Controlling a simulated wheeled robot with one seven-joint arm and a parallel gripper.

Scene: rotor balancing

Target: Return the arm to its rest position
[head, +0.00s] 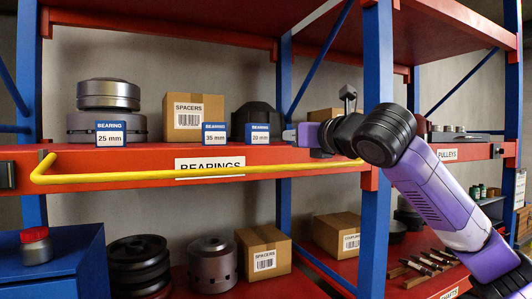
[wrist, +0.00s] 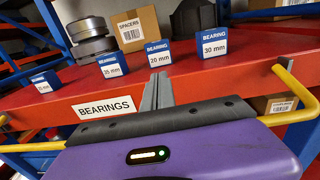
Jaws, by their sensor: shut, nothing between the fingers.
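My gripper (head: 289,136) is at the right part of the bearings shelf in the head view, pointing left. Its purple body is just above the yellow rail's right end. In the wrist view its grey fingers (wrist: 158,91) are together with nothing between them, in front of the red shelf edge. My purple arm (head: 432,190) stretches from the lower right up to the wrist, in front of a blue upright.
The yellow rail (head: 200,176) juts out before the red shelf beam (head: 110,160). Bearing boxes marked 25 mm (head: 111,134), 35 mm (head: 214,134) and 20 mm (head: 257,134) stand along the edge; a 30 mm box (wrist: 214,43) shows in the wrist view. Blue upright (head: 377,60) is close to my wrist.

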